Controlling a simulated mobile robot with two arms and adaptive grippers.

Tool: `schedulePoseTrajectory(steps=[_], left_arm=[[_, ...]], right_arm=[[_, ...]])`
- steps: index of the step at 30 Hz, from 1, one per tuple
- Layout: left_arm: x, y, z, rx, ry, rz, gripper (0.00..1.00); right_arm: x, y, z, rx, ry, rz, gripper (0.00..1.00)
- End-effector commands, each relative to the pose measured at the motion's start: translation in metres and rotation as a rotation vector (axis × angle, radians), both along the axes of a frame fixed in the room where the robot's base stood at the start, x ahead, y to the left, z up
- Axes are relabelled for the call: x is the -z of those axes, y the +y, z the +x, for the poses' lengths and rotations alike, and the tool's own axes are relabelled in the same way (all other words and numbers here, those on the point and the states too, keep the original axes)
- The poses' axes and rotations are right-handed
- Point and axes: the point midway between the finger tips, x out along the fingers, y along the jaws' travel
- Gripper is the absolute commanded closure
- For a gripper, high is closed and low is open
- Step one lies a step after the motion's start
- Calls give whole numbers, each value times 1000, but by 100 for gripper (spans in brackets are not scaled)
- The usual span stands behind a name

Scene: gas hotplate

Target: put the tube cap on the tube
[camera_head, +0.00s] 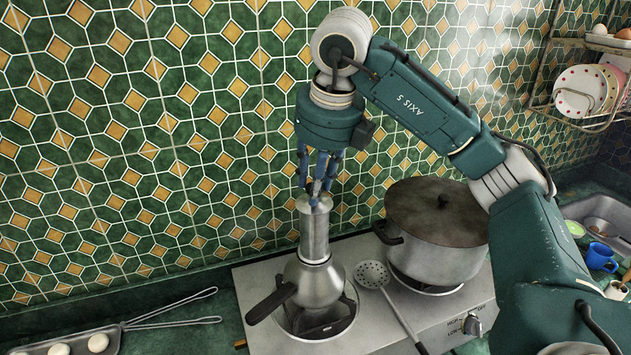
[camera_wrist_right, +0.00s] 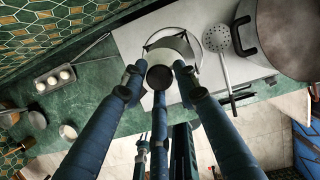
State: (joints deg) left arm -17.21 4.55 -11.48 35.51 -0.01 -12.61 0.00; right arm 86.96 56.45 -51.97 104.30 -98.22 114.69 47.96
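A shiny steel cylinder (camera_head: 314,235), which may be the tube or its cap, stands upright above a round steel pot (camera_head: 318,283) with a dark handle on the left burner. My right gripper (camera_head: 318,196) points down with its blue fingers at the cylinder's top. In the right wrist view a dark round disc (camera_wrist_right: 160,77) lies between the fingertips of my right gripper (camera_wrist_right: 158,80), with the pale rim of the pot (camera_wrist_right: 172,50) behind it. I cannot tell whether the fingers grip the disc, or pick out a separate cap. My left gripper is not in view.
A large lidded pot (camera_head: 436,232) stands on the right burner. A slotted spoon (camera_head: 372,275) lies between the burners on the steel hotplate (camera_head: 256,300). Tongs (camera_head: 175,310) and a tray with eggs (camera_head: 85,343) are at the left. The tiled wall is close behind.

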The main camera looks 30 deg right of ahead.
Motion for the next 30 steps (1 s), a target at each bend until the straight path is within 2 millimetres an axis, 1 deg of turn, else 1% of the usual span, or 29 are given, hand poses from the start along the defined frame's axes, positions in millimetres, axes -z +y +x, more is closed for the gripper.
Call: schedulePoseTrajectory(steps=[1,2,8,10,14,17,30], left_arm=[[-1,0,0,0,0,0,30],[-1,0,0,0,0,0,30],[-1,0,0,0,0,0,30],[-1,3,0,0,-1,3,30],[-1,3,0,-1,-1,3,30],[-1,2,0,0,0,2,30],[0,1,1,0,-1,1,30]], right_arm=[[-1,0,0,0,-1,0,55],[-1,0,0,0,0,0,53],[-1,0,0,0,0,0,53],[-1,0,0,0,0,0,53],[-7,0,-1,0,-3,0,53],[-19,1,-4,0,-6,-1,53],[-87,4,-25,1,-6,0,53]])
